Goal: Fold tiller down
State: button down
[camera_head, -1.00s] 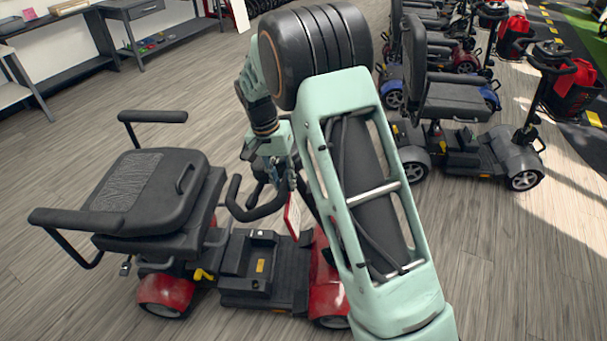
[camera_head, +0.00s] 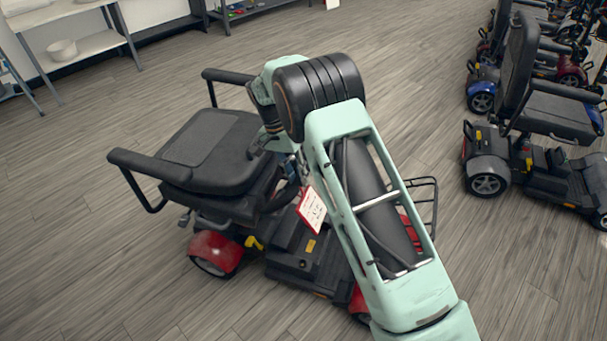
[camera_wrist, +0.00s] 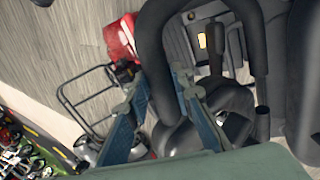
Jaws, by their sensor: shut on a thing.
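The red and black scooter stands at the lower middle of the head view, with its black seat (camera_head: 205,150), a red rear fender (camera_head: 217,250) and its dark floor deck (camera_head: 300,255). Its tiller is mostly hidden behind my arm there; a white, red-edged tag (camera_head: 312,209) hangs by it. In the wrist view the tiller's black handlebar loop (camera_wrist: 151,50) passes between the two blue fingers of my gripper (camera_wrist: 158,88), which is shut on it. The tiller leans back close to the front of the seat. The exact contact is partly hidden.
A wire front basket (camera_head: 424,200) sticks out beyond my arm. Another scooter with a black seat (camera_head: 553,113) stands at the right, with more behind it. White shelves (camera_head: 65,40) stand at the upper left. The floor between is clear.

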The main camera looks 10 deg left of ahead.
jog(key=c, duration=1.7)
grip_release()
jog(key=shift+r, duration=0.1)
jog(key=v, duration=1.2)
jog(key=shift+a, duration=0.1)
